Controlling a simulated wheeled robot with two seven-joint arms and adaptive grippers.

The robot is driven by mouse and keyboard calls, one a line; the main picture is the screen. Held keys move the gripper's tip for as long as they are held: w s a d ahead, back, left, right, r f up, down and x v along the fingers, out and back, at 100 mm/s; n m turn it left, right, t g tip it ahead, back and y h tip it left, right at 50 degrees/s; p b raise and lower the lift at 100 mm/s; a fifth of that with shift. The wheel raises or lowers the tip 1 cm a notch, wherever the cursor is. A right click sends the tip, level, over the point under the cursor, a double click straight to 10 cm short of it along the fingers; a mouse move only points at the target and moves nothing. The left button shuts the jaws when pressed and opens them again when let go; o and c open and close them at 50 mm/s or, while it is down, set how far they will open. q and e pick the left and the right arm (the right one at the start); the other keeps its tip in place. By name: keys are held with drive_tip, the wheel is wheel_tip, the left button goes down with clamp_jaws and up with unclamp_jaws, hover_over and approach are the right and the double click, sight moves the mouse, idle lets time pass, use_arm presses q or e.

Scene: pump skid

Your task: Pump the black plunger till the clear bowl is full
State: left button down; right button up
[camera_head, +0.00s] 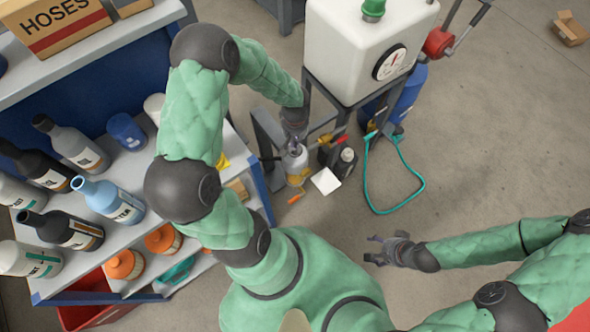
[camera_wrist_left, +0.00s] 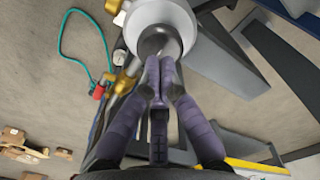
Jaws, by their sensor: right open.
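The black plunger (camera_wrist_left: 158,40) shows in the left wrist view as a dark round knob on top of a pale round body (camera_wrist_left: 190,22). My left gripper (camera_wrist_left: 160,68) has its fingertips close together at the knob's near edge; whether they touch it I cannot tell. In the head view my left gripper (camera_head: 295,122) is above a small pale grey unit (camera_head: 295,160) with brass fittings at the foot of the skid. My gripper hides the plunger there. I cannot clearly make out the clear bowl or its level. My right gripper (camera_head: 388,250) is open and empty over the floor.
A white tank (camera_head: 345,45) with a gauge (camera_head: 389,62) stands on a dark frame behind the unit. A green hose (camera_head: 412,200) loops onto the floor. A shelf with several bottles (camera_head: 105,200) stands at left. The floor at right is mostly clear.

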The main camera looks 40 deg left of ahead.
use_arm(q)
wheel_tip(320, 180, up, 6)
drive_tip(key=p, duration=0.3)
drive_tip(key=shift+f, duration=0.1)
idle(0.3)
